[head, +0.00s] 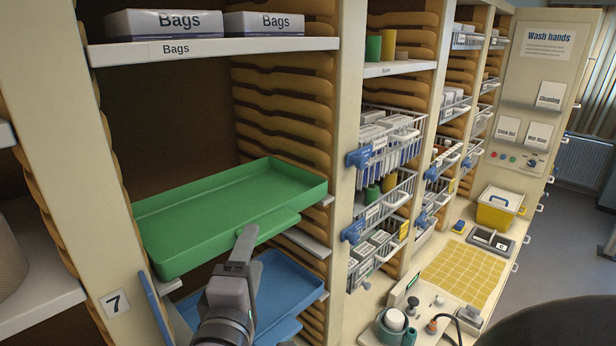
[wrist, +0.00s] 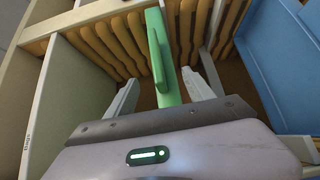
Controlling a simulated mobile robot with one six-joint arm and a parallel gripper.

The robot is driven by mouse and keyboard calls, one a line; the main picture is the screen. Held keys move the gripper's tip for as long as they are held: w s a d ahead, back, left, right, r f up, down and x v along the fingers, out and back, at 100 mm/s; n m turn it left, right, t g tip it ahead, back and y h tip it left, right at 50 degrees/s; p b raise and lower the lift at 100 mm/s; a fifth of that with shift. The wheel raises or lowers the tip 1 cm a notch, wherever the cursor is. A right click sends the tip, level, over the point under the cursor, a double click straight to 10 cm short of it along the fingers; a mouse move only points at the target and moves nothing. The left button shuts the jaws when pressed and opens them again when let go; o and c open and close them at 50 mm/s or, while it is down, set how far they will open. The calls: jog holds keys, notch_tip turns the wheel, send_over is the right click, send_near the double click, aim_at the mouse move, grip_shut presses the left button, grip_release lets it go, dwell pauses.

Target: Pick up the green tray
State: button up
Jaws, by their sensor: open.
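The green tray (head: 215,212) sits in the left cabinet bay, below the Bags shelf, its front lip and handle facing me. It looks empty. My gripper (head: 246,236) is at the middle of its front edge, by the handle. In the wrist view the green tray (wrist: 158,45) shows edge-on between the two fingers of my open gripper (wrist: 161,78). A gap shows on each side of the green edge, so the jaws are not closed on it.
A blue tray (head: 285,290) sits just below the green one. Above is a shelf (head: 215,50) with boxes labelled Bags. Wooden runners (head: 285,115) line the bay. Wire baskets (head: 390,140) hang to the right. A yellow mat (head: 462,272) lies on the counter.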

aim_at(261, 227)
jog(key=w, duration=0.3)
jog(key=shift+w+d+r+p, duration=0.1)
jog(key=shift+w+p, duration=0.3)
jog(key=w, duration=0.1)
jog(key=w+p, duration=0.1)
jog(key=w, duration=0.3)
jog(key=shift+w+f, duration=0.1)
jog(key=shift+f, duration=0.2)
jog(key=shift+s, duration=0.2)
jog(key=shift+c, duration=0.2)
jog(key=shift+s+r, duration=0.1)
jog(key=shift+s, duration=0.05)
jog(key=c, duration=0.4)
grip_shut()
